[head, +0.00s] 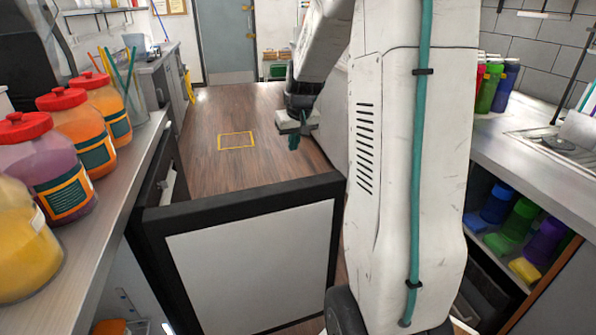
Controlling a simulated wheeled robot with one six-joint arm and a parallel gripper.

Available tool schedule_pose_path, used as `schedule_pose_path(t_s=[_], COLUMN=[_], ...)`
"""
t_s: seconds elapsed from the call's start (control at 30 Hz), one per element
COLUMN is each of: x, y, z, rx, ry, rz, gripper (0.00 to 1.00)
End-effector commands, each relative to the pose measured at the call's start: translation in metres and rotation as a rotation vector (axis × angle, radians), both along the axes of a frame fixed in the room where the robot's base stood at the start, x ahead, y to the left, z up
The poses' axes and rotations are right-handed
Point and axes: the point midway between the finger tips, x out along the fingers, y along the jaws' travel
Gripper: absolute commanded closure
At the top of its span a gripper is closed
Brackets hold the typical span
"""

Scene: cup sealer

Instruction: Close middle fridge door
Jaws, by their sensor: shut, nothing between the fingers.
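The fridge door (250,268) stands open in the foreground, jutting from under the left counter across the aisle. It has a white panel in a thick black frame. My gripper (293,142) is shut and empty. It hangs pointing down, beyond the door's top edge in the picture, over the wooden floor and apart from the door. Which fridge door in the row this is, I cannot tell for certain.
The left counter (88,232) holds several red-lidded jars (52,165) and a glass of straws (130,95). The right counter (540,160) has a sink and coloured bottles (490,85). The wooden floor (190,125) behind the door is clear, with a yellow marked square (236,133).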

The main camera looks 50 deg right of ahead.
Motion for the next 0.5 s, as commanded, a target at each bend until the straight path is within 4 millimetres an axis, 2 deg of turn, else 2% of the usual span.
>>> schedule_pose_path(t_s=[0.03, 0.1, 0.2, 0.37, 0.5], x=[0.003, 0.006, 0.008, 0.013, 0.021], y=[-0.018, -0.034, -0.046, -0.051, -0.054], z=[-0.011, -0.020, -0.028, -0.043, -0.069], rx=[-0.003, -0.010, -0.014, -0.015, -0.014], ry=[-0.003, -0.009, -0.013, -0.014, -0.013], rz=[-0.020, -0.035, -0.046, -0.048, -0.047], gripper=[1.00, 1.00, 1.00, 1.00, 1.00])
